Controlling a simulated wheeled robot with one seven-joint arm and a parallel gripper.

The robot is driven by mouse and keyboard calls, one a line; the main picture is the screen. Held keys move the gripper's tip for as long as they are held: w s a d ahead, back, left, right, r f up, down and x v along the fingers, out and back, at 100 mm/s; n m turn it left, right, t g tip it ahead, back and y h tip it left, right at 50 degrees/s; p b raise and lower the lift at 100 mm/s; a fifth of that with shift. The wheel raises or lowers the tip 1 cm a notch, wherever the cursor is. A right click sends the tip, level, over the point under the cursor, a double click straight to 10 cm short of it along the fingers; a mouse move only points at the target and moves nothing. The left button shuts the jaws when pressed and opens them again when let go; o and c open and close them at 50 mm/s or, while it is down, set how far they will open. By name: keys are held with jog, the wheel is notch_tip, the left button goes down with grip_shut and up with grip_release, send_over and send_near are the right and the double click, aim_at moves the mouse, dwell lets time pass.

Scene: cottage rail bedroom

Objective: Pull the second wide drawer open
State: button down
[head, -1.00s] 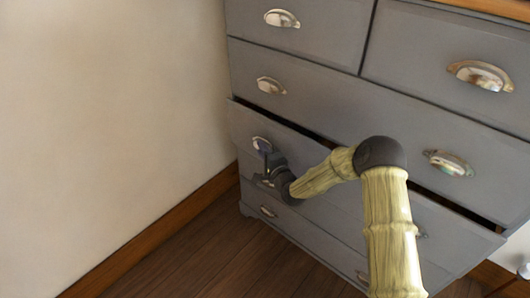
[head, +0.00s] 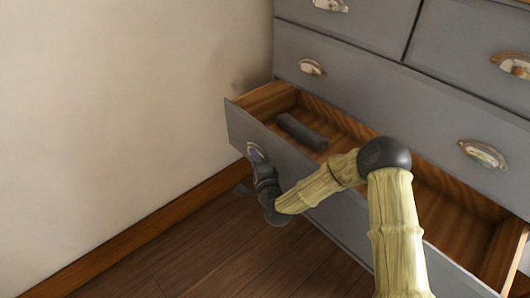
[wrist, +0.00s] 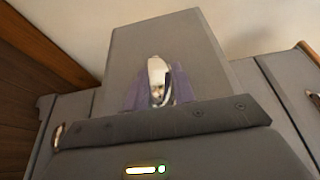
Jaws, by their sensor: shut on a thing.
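The second wide drawer (head: 236,125) of the grey dresser stands well open in the head view, and its wooden inside shows. A dark grey block-like object (head: 302,132) lies in its left part. My gripper (head: 256,158) is at the drawer's left cup handle (head: 255,149) and shut on it. In the wrist view the silver handle (wrist: 157,72) sits between the purple-tinted fingers of my gripper (wrist: 158,92). My arm hides the middle of the drawer front and its right handle.
The first wide drawer (head: 385,95) above is shut, as are the small drawers (head: 465,40) at the top. A cream wall (head: 120,110) with a brown baseboard (head: 150,240) stands close on the left. The dark wooden floor (head: 190,260) in front is clear.

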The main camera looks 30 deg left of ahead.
jog(key=shift+s+f, duration=0.45)
jog(key=shift+f, duration=0.1)
jog(key=c, duration=1.4)
grip_release()
jog(key=shift+o, duration=0.6)
jog(key=shift+w, duration=0.1)
jog(key=shift+r, duration=0.15)
jog(key=shift+r, duration=0.1)
